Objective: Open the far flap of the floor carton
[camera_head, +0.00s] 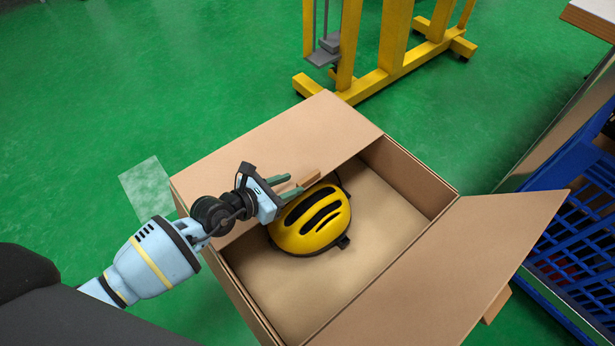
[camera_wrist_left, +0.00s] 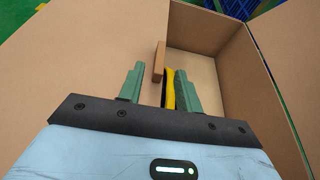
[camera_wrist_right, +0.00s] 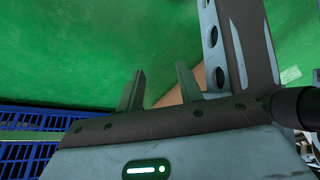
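The open-topped floor carton (camera_head: 262,322) stands on the green floor. Its far flap (camera_head: 285,135) lies flat over the far part of the opening, with a small wooden tab (camera_head: 310,182) at its inner edge. The near flap (camera_head: 440,270) is folded outward. My left gripper (camera_head: 287,187) is open and empty at the tab; in the left wrist view the tab (camera_wrist_left: 160,62) shows between the fingertips, and I cannot tell whether they touch it. My right gripper (camera_wrist_right: 160,90) is open and empty, away from the carton's flap, and not in the head view.
A yellow and black helmet (camera_head: 312,220) lies inside the carton, close below my left gripper. A yellow wheeled stand (camera_head: 390,70) is behind the carton. A blue crate (camera_head: 575,225) stands at the right. The floor (camera_head: 130,80) to the left is clear.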

